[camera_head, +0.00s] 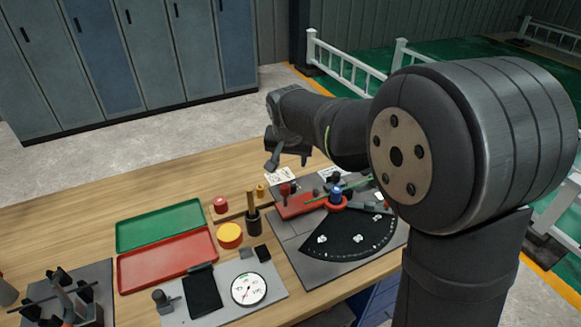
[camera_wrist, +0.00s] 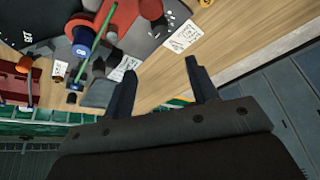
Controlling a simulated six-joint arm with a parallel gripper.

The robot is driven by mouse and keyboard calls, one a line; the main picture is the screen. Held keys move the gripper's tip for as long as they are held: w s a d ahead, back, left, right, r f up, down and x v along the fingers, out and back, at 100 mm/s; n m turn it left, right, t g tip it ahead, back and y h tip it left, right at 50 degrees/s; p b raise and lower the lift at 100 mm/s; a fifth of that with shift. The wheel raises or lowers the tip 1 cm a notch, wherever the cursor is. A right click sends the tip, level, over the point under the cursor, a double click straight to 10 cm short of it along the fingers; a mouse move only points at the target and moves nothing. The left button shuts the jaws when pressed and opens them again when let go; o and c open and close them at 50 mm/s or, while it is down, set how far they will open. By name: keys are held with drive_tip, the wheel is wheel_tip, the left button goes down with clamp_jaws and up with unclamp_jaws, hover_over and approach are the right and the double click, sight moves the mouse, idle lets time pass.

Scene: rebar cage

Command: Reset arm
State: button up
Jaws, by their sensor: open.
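My gripper (camera_head: 287,163) is raised above the far side of the wooden bench in the head view, with its arm reaching in from the right. In the wrist view my gripper (camera_wrist: 159,66) has its two dark fingers spread apart, with nothing between them. A green rod (camera_head: 325,195) lies across the fixture and also shows in the wrist view (camera_wrist: 91,53). My arm hides part of the fixture's right side.
A green tray (camera_head: 160,223) and a red tray (camera_head: 168,259) lie at left. A dial gauge (camera_head: 249,289), a yellow disc (camera_head: 230,235) and a dark holder with upright sticks (camera_head: 253,221) stand mid-bench. A dark rack (camera_head: 69,297) is at front left. The far left bench is bare.

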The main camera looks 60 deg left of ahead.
sight(291, 184)
drive_tip(key=shift+v, duration=0.9)
drive_tip(key=shift+f, duration=0.1)
drive_tip(key=x, duration=1.7)
drive_tip(key=shift+f, duration=0.15)
drive_tip(key=shift+f, duration=0.1)
drive_tip(key=shift+n, duration=0.4)
drive_tip(key=shift+w+n+g+y, duration=0.15)
drive_tip(key=shift+n+g, duration=0.4)
drive_tip(key=shift+n, duration=0.7)
drive_tip(key=shift+n+g+y, duration=0.15)
drive_tip(key=shift+n+g, duration=0.4)
drive_tip(key=shift+n, duration=0.7)
drive_tip(key=shift+r, duration=0.55)
drive_tip(key=v, duration=0.8)
drive_tip(key=shift+d+r, duration=0.2)
drive_tip(key=shift+r, duration=0.1)
